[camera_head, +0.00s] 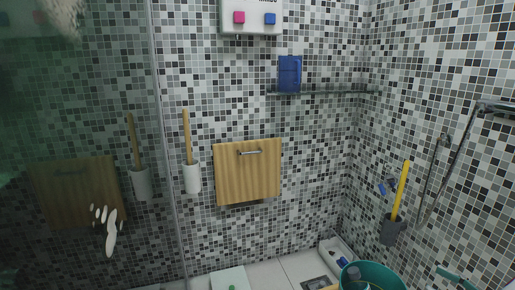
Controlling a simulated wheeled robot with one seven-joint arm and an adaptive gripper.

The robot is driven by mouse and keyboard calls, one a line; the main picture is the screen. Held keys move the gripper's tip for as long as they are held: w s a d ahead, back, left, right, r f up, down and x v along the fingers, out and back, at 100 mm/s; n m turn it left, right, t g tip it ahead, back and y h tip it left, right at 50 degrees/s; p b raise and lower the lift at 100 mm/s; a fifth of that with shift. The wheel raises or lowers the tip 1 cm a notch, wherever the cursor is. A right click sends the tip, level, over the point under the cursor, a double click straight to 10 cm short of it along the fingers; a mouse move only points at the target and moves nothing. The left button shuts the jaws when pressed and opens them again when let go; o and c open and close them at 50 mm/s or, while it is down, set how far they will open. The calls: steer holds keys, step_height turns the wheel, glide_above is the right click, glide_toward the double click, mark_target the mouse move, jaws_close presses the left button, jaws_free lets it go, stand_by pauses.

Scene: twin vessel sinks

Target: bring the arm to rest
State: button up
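My gripper and arm do not show in the head view, so I cannot tell their pose or whether the gripper is open or shut. The view faces a corner of walls with small black, grey and white tiles.
A glass panel edge (160,110) stands at left. A wooden panel (248,175) with a handle hangs on the wall. A glass shelf (330,93) holds a blue box (290,74). A teal tub (385,271) stands at lower right. White holders carry wooden sticks; a grey one (392,229) carries a yellow stick.

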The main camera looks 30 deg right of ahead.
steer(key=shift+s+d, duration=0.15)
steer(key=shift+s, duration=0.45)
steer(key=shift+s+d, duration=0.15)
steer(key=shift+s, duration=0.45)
